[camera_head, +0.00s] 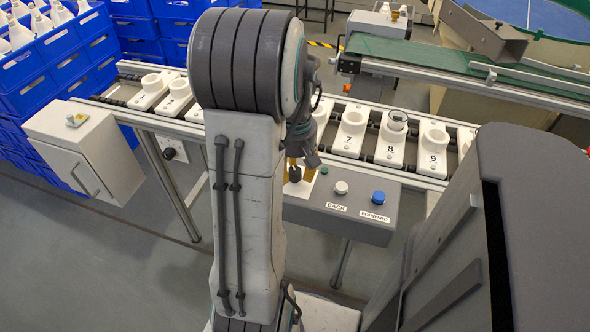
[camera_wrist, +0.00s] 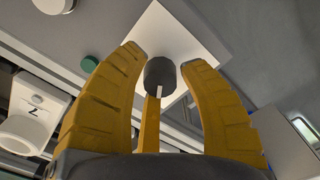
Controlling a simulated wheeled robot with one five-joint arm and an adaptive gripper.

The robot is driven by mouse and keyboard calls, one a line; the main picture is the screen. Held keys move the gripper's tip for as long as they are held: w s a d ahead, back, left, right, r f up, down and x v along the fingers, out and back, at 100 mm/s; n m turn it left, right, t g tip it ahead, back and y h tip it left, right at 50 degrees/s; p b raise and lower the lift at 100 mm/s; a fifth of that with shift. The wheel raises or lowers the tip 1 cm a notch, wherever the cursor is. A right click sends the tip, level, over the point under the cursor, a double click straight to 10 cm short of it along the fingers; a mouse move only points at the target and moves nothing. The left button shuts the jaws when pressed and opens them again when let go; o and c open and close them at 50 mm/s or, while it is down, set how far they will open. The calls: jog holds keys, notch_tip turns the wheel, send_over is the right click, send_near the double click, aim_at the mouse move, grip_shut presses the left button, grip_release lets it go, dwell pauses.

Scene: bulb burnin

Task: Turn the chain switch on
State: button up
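The chain switch shows in the wrist view as a dark round knob (camera_wrist: 160,73) with a pale pointer mark, on a white square plate (camera_wrist: 178,28). My gripper (camera_wrist: 164,58) has its yellow fingers around the knob, one on each side and another below it in the picture. Narrow gaps show between the side fingertips and the knob, so it looks open. In the head view my gripper (camera_head: 302,172) is over the left end of the grey control box (camera_head: 338,212). There my arm and fingers mostly hide the switch.
The box carries a white BACK button (camera_head: 341,187) and a blue FORWARD button (camera_head: 378,197). Behind it runs a conveyor with numbered white holders (camera_head: 390,145). A white cabinet (camera_head: 80,150) and blue crates (camera_head: 50,65) stand at left. A green button (camera_wrist: 89,64) shows beside my fingers.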

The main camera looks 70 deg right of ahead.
grip_shut()
jog(key=m, duration=0.3)
jog(key=shift+a+m, duration=0.1)
jog(key=shift+m, duration=0.3)
jog(key=m, duration=0.3)
jog(key=shift+m+p, duration=0.3)
jog(key=shift+p, duration=0.05)
jog(key=m, duration=0.6)
jog(key=shift+f+m, duration=0.1)
jog(key=shift+m, duration=0.3)
